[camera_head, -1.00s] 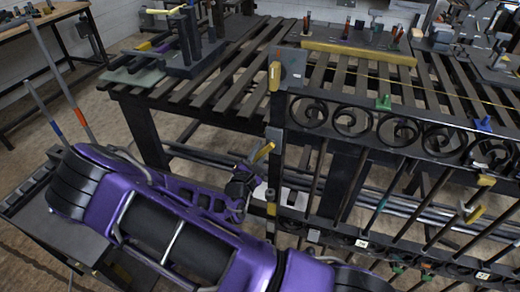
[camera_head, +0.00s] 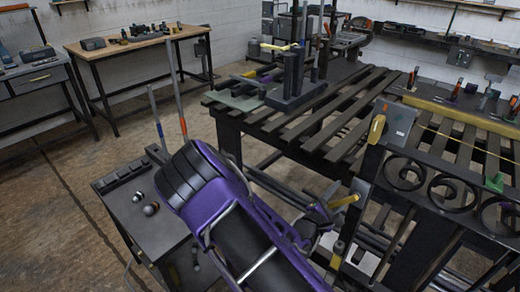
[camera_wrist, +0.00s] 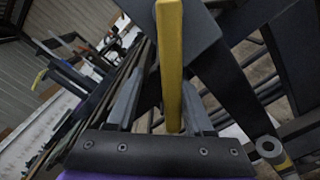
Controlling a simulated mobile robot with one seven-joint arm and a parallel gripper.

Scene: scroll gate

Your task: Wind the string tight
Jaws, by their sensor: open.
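My gripper (camera_head: 326,208) is open beside the gate post at the lower centre right of the head view. In the wrist view, its two grey fingers (camera_wrist: 162,88) stand on either side of a long yellow bar (camera_wrist: 170,50). Gaps seem to show beside the bar; contact is unclear. A yellow bar also shows just past the gripper in the head view (camera_head: 346,200). A yellow handle (camera_head: 376,129) sits higher on the post, by a grey plate (camera_head: 396,117). A thin yellow line, perhaps the string (camera_head: 455,139), runs along the slatted table behind the gate; its ends are unclear.
The black scroll gate (camera_head: 430,185) fills the right side. A slatted table (camera_head: 325,115) stands behind it, with a dark fixture (camera_head: 293,75) on its far left. Workbenches (camera_head: 133,43) line the back wall. Open floor (camera_head: 60,215) lies at the left.

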